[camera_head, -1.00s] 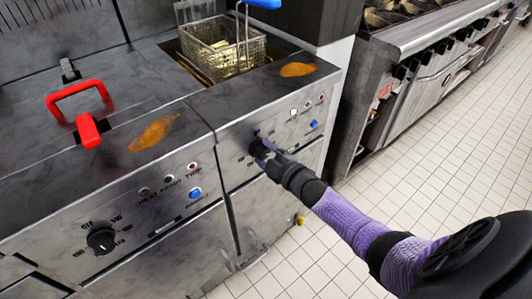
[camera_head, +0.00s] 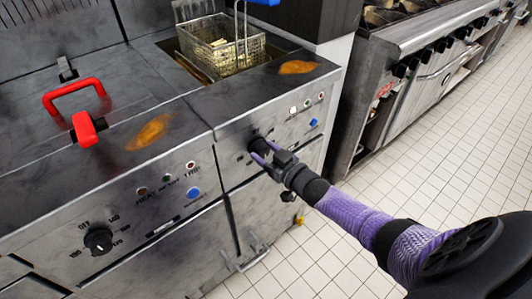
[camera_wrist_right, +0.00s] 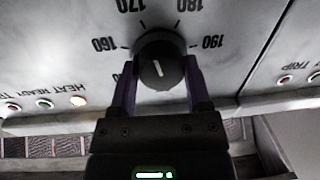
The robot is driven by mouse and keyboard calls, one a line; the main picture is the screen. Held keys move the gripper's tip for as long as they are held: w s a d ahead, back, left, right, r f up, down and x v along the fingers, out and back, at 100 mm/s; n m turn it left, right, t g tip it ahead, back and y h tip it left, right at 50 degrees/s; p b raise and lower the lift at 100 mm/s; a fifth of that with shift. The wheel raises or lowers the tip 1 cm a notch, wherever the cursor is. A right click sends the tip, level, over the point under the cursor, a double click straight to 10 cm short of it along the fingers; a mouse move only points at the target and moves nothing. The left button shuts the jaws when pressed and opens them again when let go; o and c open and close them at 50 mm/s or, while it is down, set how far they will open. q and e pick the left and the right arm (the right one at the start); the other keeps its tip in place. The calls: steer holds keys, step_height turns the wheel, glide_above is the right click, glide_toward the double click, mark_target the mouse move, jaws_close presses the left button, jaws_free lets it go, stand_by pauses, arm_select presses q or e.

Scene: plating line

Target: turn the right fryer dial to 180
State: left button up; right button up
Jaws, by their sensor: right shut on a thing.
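The right fryer dial (camera_head: 257,144) is a black round knob on the steel front panel. My right gripper (camera_head: 265,153) is at it, its purple fingers shut on the knob from two sides. In the right wrist view the dial (camera_wrist_right: 159,62) sits between the two fingers, with 160, 170, 180 and 190 printed around it. A short white mark shows on its face, slightly tilted; I cannot tell which number it points to. My left gripper is out of view.
The left fryer dial (camera_head: 98,240) is free on its panel. A blue button (camera_head: 313,123) and small lamps sit above the right dial. A wire basket (camera_head: 226,48) stands at the back, and a red lid handle (camera_head: 76,95) at left. Tiled floor (camera_head: 440,150) is clear at right.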

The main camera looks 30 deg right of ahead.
steer(key=m, duration=0.4)
steer(key=shift+w+b, duration=0.1)
steer(key=shift+b, duration=0.3)
steer(key=shift+r+m+t, duration=0.1)
steer(key=shift+m+t, duration=0.2)
steer(key=shift+m, duration=0.9)
steer(key=shift+m+b, duration=0.35)
steer(key=shift+m, duration=0.65)
steer(key=shift+r, duration=0.1)
